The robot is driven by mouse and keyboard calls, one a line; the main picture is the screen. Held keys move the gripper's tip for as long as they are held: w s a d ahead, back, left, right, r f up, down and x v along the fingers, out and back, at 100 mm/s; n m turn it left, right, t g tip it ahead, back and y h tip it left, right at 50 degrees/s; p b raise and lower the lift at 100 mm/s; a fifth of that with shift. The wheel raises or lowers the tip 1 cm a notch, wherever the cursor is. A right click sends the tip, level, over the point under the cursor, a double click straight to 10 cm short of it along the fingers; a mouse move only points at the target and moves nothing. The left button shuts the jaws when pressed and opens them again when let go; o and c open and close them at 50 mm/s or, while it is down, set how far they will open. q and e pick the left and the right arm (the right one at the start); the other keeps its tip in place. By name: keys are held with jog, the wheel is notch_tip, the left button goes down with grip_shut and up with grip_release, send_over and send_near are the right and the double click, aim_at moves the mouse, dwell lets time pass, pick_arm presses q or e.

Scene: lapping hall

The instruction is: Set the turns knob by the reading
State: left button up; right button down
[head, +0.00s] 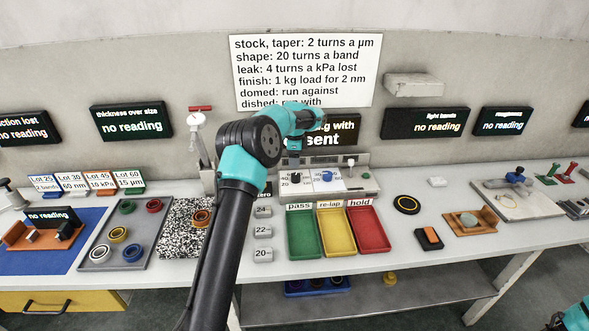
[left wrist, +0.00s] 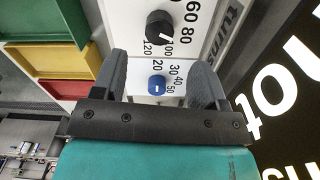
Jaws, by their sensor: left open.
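My left gripper (head: 295,162) is over the dial panel (head: 350,185) in the head view. In the left wrist view its open fingers (left wrist: 162,88) stand on either side of a small blue knob (left wrist: 157,84) with a 20 to 50 scale; contact cannot be told. A black knob (left wrist: 160,27) beside it has a scale up to 120, its white mark near 100, and the word "turns" is printed nearby. The head view also shows the blue knob (head: 327,175) and black knob (head: 296,178). A wall sign (head: 305,70) lists "2 turns a µm" and "4 turns a kPa lost".
Lot cards (head: 129,181) stand at left, reading 2 bands, 60 nm, 10 kPa and 15 µm. Wall displays (head: 130,121) show "no reading"; one behind my arm is partly hidden. Green, yellow and red trays (head: 302,254) sit before the panel. Several coloured rings lie on a grey tray (head: 108,232).

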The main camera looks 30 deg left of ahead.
pick_arm(q)
notch_tip(320, 180, up, 9)
dwell(0.3)
jog(key=shift+f, duration=0.1)
